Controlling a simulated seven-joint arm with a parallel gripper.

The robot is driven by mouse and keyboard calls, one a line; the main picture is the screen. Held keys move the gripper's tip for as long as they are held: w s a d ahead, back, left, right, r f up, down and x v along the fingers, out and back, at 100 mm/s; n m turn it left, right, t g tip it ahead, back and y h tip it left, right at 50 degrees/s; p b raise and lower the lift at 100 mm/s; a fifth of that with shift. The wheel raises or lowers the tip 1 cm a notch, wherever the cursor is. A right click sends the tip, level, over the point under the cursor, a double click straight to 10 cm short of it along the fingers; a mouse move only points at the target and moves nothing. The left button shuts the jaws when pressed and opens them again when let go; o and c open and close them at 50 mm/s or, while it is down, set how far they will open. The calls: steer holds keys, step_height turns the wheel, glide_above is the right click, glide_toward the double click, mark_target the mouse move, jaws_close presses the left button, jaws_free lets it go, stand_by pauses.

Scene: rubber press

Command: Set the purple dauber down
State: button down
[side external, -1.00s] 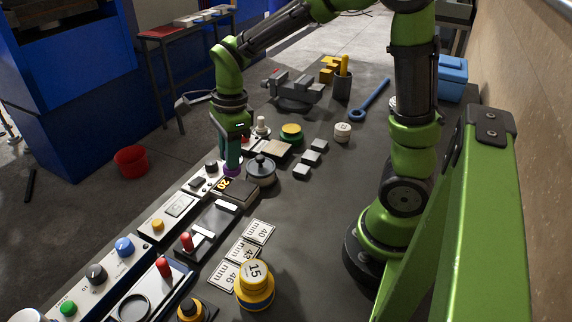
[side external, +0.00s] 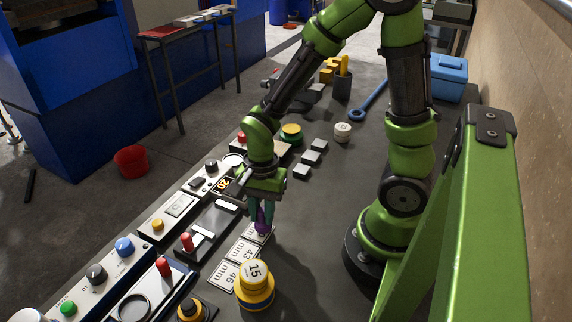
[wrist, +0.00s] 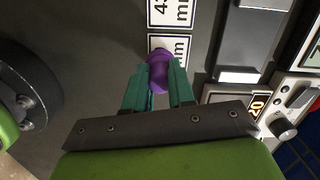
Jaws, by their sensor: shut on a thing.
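The purple dauber (side external: 262,220) is between the teal fingers of my gripper (side external: 264,212), which is shut on it. In the side view it is over the far label card of a row of white mm cards. In the wrist view the dauber (wrist: 159,72) sits between the fingertips of my gripper (wrist: 160,85) and covers part of one card (wrist: 181,49). I cannot tell whether the dauber's lower end touches the card. The 43 mm card (side external: 243,250) and the 46 mm card (side external: 224,275) lie nearer the camera.
A yellow stack marked 15 (side external: 255,285) stands near the cards. Control panels with knobs and levers (side external: 187,243) line the left edge of the bench. Grey blocks (side external: 311,158) and a white round piece (side external: 342,131) lie behind.

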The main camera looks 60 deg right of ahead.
steer(key=shift+f, duration=0.5)
steer(key=shift+f, duration=0.1)
steer(key=c, duration=1)
jaws_free()
steer(key=shift+o, duration=0.2)
step_height(320, 180, up, 22)
steer(key=s+d+n+t, duration=0.1)
steer(key=s+n+t, duration=0.1)
steer(key=n+t, duration=0.5)
steer(key=n, duration=0.4)
steer(key=shift+s+d+f+n+t+y, duration=0.15)
steer(key=shift+s+d+n+t+y, duration=0.05)
steer(key=shift+d+n+t+y, duration=0.15)
